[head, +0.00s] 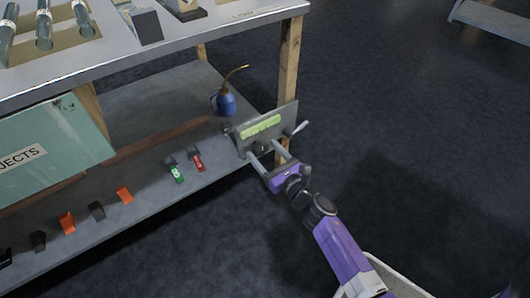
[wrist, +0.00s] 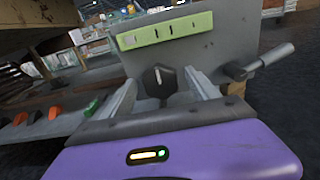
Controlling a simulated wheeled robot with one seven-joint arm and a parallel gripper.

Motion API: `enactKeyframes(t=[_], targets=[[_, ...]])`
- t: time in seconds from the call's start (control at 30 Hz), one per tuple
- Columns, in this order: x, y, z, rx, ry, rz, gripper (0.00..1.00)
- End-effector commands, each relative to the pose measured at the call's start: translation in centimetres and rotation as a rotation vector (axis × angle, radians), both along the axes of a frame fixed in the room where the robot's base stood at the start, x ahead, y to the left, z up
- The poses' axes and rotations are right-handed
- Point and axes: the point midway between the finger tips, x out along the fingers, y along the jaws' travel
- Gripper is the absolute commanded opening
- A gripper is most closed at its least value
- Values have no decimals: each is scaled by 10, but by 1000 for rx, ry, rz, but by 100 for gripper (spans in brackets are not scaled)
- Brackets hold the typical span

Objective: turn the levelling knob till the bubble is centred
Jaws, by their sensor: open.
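The level vial (wrist: 180,28) is a light-green strip with several dark marks, fixed on a grey upright plate; it also shows in the head view (head: 261,126). In the head view the knob (head: 260,149) is small and dark. My gripper (wrist: 160,80) is open in front of the plate, one finger on each side of the knob. Gaps show between the fingers and the knob; its lower part is partly hidden.
A grey lever (wrist: 265,60) sticks out at the plate's right, also in the head view (head: 300,128). A blue oil can (head: 226,102) stands on the lower shelf behind, with several clips along its front edge. A wooden bench leg (head: 289,75) is close behind the plate. Open floor lies right.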

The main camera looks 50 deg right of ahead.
Motion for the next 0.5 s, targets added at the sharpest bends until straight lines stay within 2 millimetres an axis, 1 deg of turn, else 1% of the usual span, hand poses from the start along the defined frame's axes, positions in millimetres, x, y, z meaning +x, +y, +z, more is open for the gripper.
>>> enactKeyframes(t=[0.07, 0.1, 0.27, 0.3, 0.37, 0.5], targets=[[0, 0, 0, 0, 0, 0, 67], [0, 0, 0, 0, 0, 0, 59], [0, 0, 0, 0, 0, 0, 28], [0, 0, 0, 0, 0, 0, 20], [0, 0, 0, 0, 0, 0, 8], [0, 0, 0, 4, -1, 0, 8]])
